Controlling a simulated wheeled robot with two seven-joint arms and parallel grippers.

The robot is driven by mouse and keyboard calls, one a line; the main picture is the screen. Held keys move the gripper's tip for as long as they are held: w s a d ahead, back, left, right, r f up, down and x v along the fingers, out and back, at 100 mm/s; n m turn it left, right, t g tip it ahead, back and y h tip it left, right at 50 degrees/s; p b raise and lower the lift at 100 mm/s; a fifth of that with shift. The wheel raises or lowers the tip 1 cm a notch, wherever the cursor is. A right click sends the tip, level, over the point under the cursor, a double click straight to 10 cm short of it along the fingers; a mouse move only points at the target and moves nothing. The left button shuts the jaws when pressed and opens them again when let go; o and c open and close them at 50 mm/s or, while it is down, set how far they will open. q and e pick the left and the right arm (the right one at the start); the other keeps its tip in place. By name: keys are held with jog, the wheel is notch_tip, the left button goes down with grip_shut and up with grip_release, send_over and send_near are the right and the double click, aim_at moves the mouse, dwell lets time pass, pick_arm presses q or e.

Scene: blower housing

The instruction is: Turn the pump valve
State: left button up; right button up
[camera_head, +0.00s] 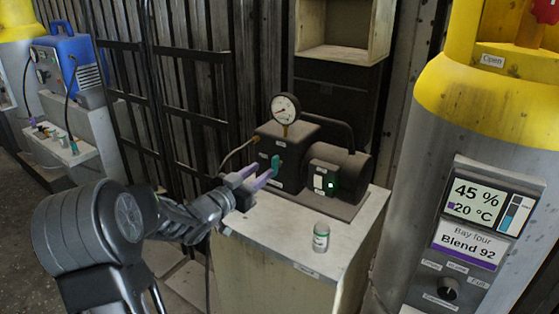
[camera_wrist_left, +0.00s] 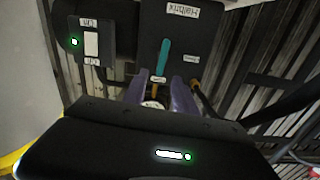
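The dark pump (camera_head: 288,155) stands on a white cabinet, with a round gauge on top. Its valve has a teal handle (camera_head: 275,163) on the front face; in the left wrist view the handle (camera_wrist_left: 163,58) runs lengthwise up the picture below a label. My left gripper (camera_head: 262,171) has purple fingers, spread apart and pointing at the handle. In the left wrist view the fingertips (camera_wrist_left: 159,83) lie on either side of the handle's lower end, with nothing held between them. Whether they touch it cannot be told. My right gripper is not in view.
A small labelled can (camera_head: 321,238) stands on the white cabinet top (camera_head: 280,225), in front of the pump. A motor with a green light (camera_head: 331,184) sits at the pump's right. A large yellow-topped tank (camera_head: 490,110) stands at right. Dark bars (camera_head: 180,80) rise behind my left arm.

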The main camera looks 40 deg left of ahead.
aim_at(273, 163)
pick_arm(q)
jog(key=shift+w, duration=0.1)
jog(key=w, duration=0.7)
jog(key=shift+w+a, duration=0.15)
jog(key=shift+w, duration=0.1)
grip_shut()
dwell(0.4)
